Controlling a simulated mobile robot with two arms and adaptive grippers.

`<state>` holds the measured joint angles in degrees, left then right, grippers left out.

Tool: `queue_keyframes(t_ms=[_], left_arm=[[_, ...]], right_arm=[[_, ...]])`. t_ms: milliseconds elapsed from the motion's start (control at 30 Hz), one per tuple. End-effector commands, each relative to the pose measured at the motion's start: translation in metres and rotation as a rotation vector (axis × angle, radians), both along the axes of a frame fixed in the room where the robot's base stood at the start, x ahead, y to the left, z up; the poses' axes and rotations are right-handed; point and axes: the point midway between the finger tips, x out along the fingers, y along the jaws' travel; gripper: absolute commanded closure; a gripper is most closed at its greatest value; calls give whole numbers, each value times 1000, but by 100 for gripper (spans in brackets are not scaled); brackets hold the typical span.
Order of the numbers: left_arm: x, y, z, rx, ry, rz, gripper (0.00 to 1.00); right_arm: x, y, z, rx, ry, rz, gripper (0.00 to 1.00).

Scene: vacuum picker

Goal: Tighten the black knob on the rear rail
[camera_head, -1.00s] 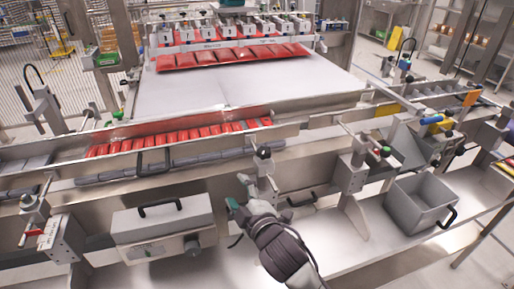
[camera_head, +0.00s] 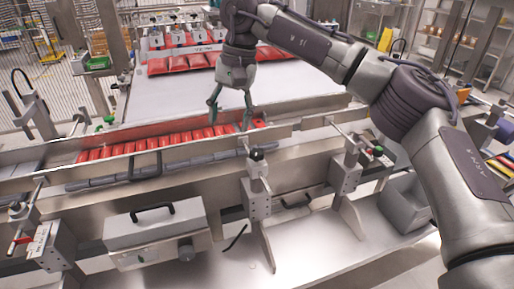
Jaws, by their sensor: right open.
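My right gripper (camera_head: 230,118) hangs pointing down over the lane of red packs (camera_head: 165,142), its two fingers spread apart with nothing between them. A black knob (camera_head: 257,154) tops the bracket on the near metal rail (camera_head: 110,165), below and right of the fingertips and apart from them. The far edge of the lane (camera_head: 130,127) lies behind the packs. I cannot make out a black knob there; my gripper covers part of that edge. My left gripper is not in view.
A wide pale conveyor (camera_head: 170,95) lies behind the lane, with a vacuum picker head and more red packs (camera_head: 185,62) at its far end. My right arm crosses the right side.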

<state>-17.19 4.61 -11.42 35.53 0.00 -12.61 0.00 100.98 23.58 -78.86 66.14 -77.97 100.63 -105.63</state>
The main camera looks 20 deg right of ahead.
Motion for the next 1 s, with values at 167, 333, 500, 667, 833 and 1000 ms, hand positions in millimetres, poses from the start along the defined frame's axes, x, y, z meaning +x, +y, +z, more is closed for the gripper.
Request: queue_keyframes(t_ms=[167,333,500,667,833,1000], left_arm=[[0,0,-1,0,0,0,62],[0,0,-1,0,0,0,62],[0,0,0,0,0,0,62],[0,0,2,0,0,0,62],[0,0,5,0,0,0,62],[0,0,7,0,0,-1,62]], right_arm=[[0,-56,39,-184,-16,-1,38],[-1,-63,29,-205,-11,2,38],[-2,-62,-3,-204,-9,1,38],[-2,-62,-38,-202,-9,2,38],[-2,-61,-69,-201,-11,2,38],[-2,-61,-88,-200,-12,1,38]])
